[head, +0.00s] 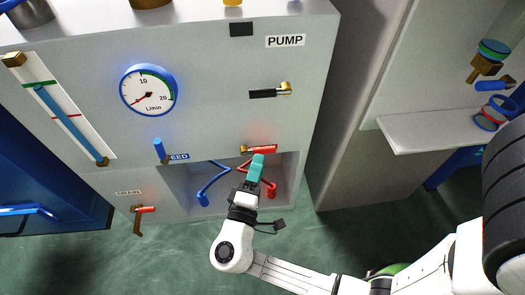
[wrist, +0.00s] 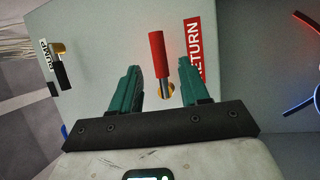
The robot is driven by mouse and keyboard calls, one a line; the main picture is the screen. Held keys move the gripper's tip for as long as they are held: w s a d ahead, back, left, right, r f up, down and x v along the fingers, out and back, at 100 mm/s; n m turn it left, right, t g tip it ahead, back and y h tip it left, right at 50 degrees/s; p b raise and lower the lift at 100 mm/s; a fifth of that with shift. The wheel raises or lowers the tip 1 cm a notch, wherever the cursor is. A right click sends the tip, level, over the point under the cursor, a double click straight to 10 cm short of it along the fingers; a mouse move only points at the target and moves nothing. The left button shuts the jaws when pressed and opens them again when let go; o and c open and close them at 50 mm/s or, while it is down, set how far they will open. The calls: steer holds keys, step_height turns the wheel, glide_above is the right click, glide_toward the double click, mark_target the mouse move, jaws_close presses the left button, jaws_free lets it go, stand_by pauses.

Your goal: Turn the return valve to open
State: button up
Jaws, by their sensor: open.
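The return valve has a red handle (head: 262,149), which lies horizontally on the grey cabinet front above a recess in the head view. In the wrist view the red handle (wrist: 157,53) runs nearly along the camera's up direction, with a metal and brass stem at its lower end. Beside it is a red RETURN label (wrist: 193,40), partly hidden by a finger. My gripper (head: 257,156) is at the handle, with teal fingers. In the wrist view the open gripper (wrist: 159,68) has one finger on each side of the handle, with gaps showing. I cannot tell how deep the handle sits between them.
The recess below holds a blue hose (head: 212,180) and a red hose (head: 268,183). Nearby are a black PUMP handle (head: 264,93), an upright blue FEED handle (head: 158,149) and a red DRAIN handle (head: 146,209). The flow gauge (head: 149,90) is above. A shelf (head: 440,133) juts out at right.

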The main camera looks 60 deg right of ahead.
mark_target(262, 153)
steer(key=shift+x, duration=2.65)
steer(key=shift+c, duration=0.3)
jaws_close()
